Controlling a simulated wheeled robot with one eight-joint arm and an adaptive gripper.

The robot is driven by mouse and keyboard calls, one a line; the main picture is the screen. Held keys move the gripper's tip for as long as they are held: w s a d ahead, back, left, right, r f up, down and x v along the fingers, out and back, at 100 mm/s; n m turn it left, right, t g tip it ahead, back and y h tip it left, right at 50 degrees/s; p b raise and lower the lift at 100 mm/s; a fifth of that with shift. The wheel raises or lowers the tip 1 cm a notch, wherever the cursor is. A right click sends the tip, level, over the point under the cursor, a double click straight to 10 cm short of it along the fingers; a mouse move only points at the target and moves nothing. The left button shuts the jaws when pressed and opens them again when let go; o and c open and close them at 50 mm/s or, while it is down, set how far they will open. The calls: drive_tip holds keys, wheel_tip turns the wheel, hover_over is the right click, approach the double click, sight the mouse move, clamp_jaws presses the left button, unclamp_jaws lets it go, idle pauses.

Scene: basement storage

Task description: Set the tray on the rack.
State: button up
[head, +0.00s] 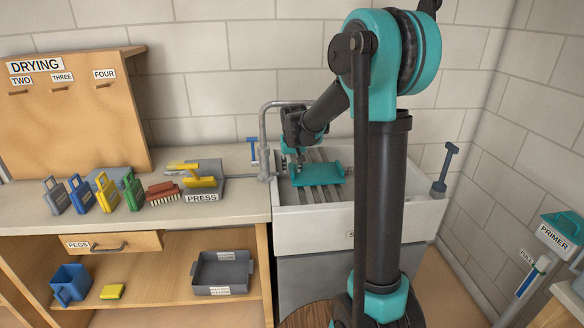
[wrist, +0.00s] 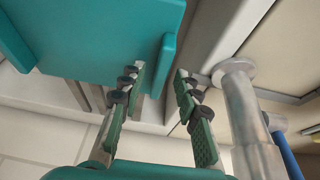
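A flat teal tray (head: 318,174) with raised edges lies over the dark slatted rack (head: 327,198) across the white sink at the right. It looks roughly level, and its contact with the slats is hard to see. My gripper (head: 298,165) is at the tray's left end in the head view, small and partly hidden by its own links. In the wrist view my gripper (wrist: 160,76) has its two green-padded fingers apart. The tray (wrist: 95,38) fills the upper left there, with one raised edge reaching toward the gap between the fingers. I see nothing clamped.
A grey tap (head: 264,140) stands close left of my gripper; it also shows in the wrist view (wrist: 240,105). The counter (head: 120,209) holds several coloured cases, a red brush and a press. A grey bin (head: 222,272) sits on the lower shelf.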

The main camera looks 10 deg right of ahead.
drive_tip(key=v, duration=1.2)
drive_tip(key=s+d+f, duration=0.2)
drive_tip(key=s+f, duration=0.1)
drive_tip(key=s, duration=0.2)
drive_tip(key=s+d+f, duration=0.2)
drive_tip(key=s+f, duration=0.1)
drive_tip(key=s, duration=0.1)
drive_tip(key=s+d+f, duration=0.2)
drive_tip(key=s+f, duration=0.1)
drive_tip(key=s, duration=0.2)
drive_tip(key=shift+s+f, duration=0.3)
drive_tip(key=shift+f, duration=0.05)
drive_tip(key=s+d+f, duration=0.1)
drive_tip(key=s+f, duration=0.3)
drive_tip(key=s, duration=0.3)
drive_tip(key=s+d+f, duration=0.1)
drive_tip(key=s+f, duration=0.4)
drive_tip(key=s, duration=0.2)
drive_tip(key=shift+s+d+f, duration=0.25)
drive_tip(key=shift+s+f, duration=0.05)
